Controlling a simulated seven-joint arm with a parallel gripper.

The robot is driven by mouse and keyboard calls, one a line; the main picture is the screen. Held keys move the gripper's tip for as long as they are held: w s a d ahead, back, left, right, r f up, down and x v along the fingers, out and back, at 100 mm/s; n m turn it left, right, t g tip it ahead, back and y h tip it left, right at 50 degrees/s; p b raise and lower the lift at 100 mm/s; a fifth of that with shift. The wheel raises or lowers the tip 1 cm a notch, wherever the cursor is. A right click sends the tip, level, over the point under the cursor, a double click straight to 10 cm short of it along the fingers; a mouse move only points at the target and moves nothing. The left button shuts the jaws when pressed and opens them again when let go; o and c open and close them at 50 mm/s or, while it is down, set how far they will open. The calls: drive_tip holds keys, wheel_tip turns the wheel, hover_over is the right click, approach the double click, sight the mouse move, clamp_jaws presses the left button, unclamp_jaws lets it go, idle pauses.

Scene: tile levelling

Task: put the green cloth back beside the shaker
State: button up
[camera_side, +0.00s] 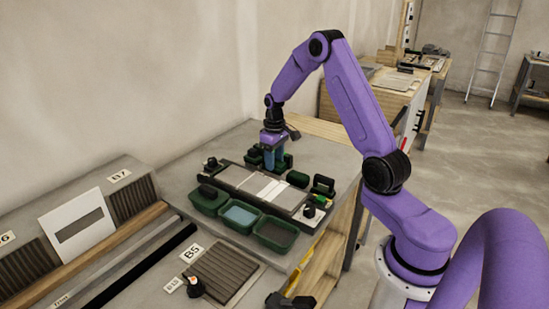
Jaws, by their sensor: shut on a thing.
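My gripper (273,167) points down at the back of the tile board, among several small dark green things. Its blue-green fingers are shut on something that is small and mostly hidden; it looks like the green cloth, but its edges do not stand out. I cannot single out the shaker; several small dark items stand around the board. A green block (298,179) lies to the right of the gripper, and another dark green piece (323,185) stands further right.
The board with grey and white tiles (240,178) lies in front of the gripper. Three green bins (276,234) line its front edge, one holding pale blue-grey contents. A ribbed panel (220,273) and a black bar (140,265) lie nearer. Bare worktop (185,175) shows left of the board.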

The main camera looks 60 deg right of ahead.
drive_tip(key=shift+f, duration=1.25)
drive_tip(key=o, duration=1.4)
drive_tip(key=shift+c, duration=0.2)
drive_tip(key=shift+a, duration=0.1)
drive_tip(key=shift+a+r, duration=0.15)
drive_tip(key=shift+r, duration=1.15)
drive_tip(key=shift+d+r, duration=0.15)
drive_tip(key=shift+r, duration=1.25)
drive_tip(key=shift+d+r, duration=0.1)
drive_tip(key=shift+r, duration=1.25)
